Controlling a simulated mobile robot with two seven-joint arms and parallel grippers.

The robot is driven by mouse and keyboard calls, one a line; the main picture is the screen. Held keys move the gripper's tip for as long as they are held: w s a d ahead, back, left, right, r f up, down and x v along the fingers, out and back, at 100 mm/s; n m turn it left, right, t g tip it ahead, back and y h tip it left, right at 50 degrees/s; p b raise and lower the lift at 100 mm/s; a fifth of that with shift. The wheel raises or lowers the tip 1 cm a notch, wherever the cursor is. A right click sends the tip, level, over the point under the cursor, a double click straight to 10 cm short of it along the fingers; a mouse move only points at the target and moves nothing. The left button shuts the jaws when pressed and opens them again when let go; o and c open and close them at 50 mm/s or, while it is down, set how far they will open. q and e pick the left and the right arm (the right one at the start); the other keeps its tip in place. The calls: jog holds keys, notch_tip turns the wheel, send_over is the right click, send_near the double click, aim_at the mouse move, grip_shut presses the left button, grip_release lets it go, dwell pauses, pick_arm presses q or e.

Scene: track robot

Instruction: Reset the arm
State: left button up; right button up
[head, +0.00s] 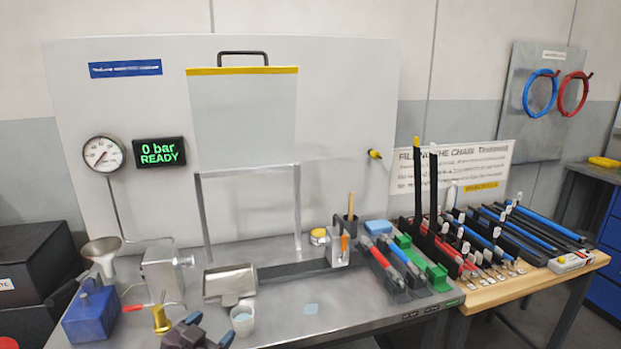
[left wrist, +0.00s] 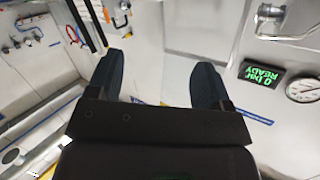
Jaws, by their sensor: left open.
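My left gripper (head: 200,339) shows at the bottom edge of the head view, low over the front of the metal bench (head: 330,314). Its two dark fingers are apart with nothing between them. In the left wrist view the same open gripper (left wrist: 160,85) shows with an empty gap between its fingers. A white cup (head: 242,321) stands just right of it, and a brass-coloured fitting (head: 161,320) is to its left. My right gripper is not in the head view.
A blue block-like device (head: 90,314), a metal funnel (head: 102,249) and a metal box (head: 162,272) stand at the left. A metal holder (head: 230,284) is behind the cup. Tool racks (head: 405,265) and a wooden table (head: 530,278) with rods are at the right. The display (head: 159,151) reads "0 bar READY".

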pick_arm(q)
jog(key=s+a+f+n+g+y, duration=0.1)
jog(key=s+a+f+n+y, duration=0.1)
jog(key=s+f, duration=0.7)
jog(key=s+a+f+n+g+y, duration=0.2)
jog(key=s+a+f, duration=0.3)
jog(key=s, duration=1.2)
notch_tip(320, 180, down, 5)
jog(key=shift+a+r+n+g+y, duration=0.15)
jog(key=shift+a+n+g+y, duration=0.15)
jog(key=shift+n+y, duration=0.35)
jog(key=shift+s, duration=0.1)
